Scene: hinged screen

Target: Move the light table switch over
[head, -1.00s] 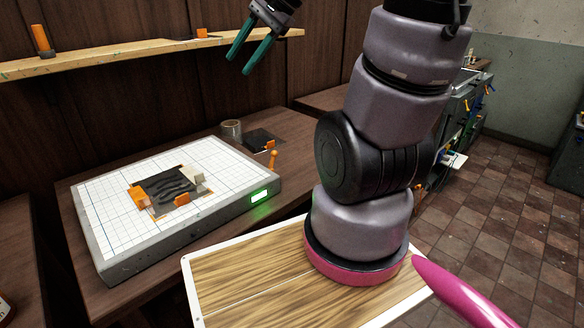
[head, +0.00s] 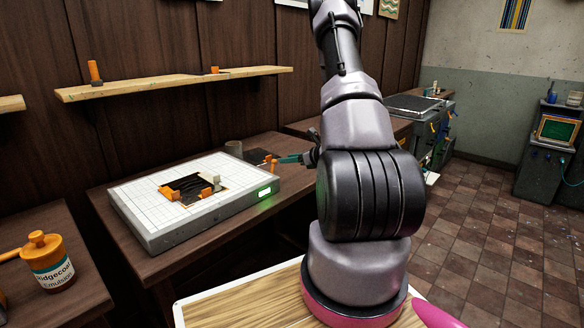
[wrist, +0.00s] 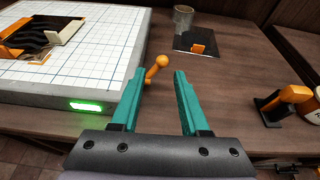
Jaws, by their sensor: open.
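The light table (head: 160,229) is a grey box with a white gridded top on the wooden bench. A lit green indicator (head: 265,192) shows on its front side, and also in the wrist view (wrist: 86,106). The switch, an orange lever with a round knob (wrist: 161,61), sticks up at the table's right side, tilted to the right in the wrist view. My gripper (wrist: 160,84) is open, its teal fingers apart, with the lever ahead between the fingertips. I cannot tell whether either finger touches it. In the head view my gripper (head: 288,158) is beside the table's right end, partly hidden by my arm.
A dark film with orange clips (head: 186,189) lies on the light table. A grey cup (wrist: 184,20) and a dark sheet with an orange clip (wrist: 206,42) are behind the lever. An orange-handled tool (wrist: 268,108) lies right. An emulsion jar (head: 46,262) stands at left.

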